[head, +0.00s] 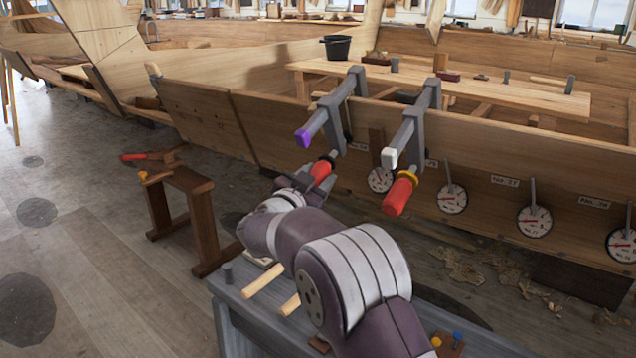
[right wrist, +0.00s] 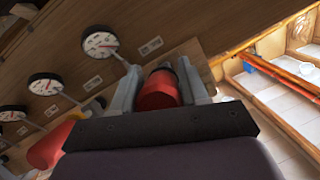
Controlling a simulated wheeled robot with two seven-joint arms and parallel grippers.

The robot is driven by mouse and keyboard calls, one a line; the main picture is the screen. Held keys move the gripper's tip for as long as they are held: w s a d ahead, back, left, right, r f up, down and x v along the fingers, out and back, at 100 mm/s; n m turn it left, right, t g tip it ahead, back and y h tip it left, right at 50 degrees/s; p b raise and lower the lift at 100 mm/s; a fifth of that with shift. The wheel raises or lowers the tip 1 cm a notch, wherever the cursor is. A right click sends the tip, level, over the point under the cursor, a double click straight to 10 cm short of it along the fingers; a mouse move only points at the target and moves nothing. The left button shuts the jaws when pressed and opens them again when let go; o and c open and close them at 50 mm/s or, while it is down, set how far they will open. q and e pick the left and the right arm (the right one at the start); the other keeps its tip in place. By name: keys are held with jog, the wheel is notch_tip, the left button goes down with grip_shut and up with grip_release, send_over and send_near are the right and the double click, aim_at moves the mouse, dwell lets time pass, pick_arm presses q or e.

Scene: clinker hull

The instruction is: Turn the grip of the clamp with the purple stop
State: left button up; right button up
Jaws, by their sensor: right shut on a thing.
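The clamp with the purple stop (head: 302,137) hangs over the top plank of the hull, left of a second clamp. Its grey bar carries a screw with a red grip (head: 321,169) at the lower end. My right gripper (head: 311,181) is shut on this red grip. In the right wrist view the red grip (right wrist: 158,90) sits between the two grey fingers of my right gripper (right wrist: 162,92). Part of the grip is hidden by the fingers in the head view. My left gripper is not in view.
A second clamp with a white stop (head: 389,158) and a red grip (head: 398,195) stands close to the right. Round dials (head: 452,199) line the hull plank (head: 490,185). A grey bench (head: 240,296) is below my arm; a small wooden stool (head: 186,200) stands left.

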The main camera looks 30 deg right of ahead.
jog(key=shift+f+m+b, duration=0.25)
jog(key=shift+m+b, duration=0.05)
jog(key=shift+b, duration=0.05)
jog(key=m+t+b, duration=0.2)
jog(key=b, duration=0.2)
jog(key=m+t+y+b, duration=0.1)
jog(key=m+t+b, duration=0.1)
jog(key=b, duration=0.3)
jog(key=shift+w+a, duration=0.2)
jog(key=shift+r+m+t+b, duration=0.35)
jog(key=shift+m+t+b, duration=0.4)
jog(key=shift+b, duration=0.65)
jog(key=o, duration=1)
jog(key=shift+r, duration=0.1)
jog(key=shift+r+p+v, duration=0.15)
jog(key=shift+p+v, duration=0.7)
jog(key=shift+v, duration=2.35)
jog(key=shift+r+p+v, duration=0.1)
jog(key=shift+p+v, duration=0.7)
jog(key=shift+v, duration=2.4)
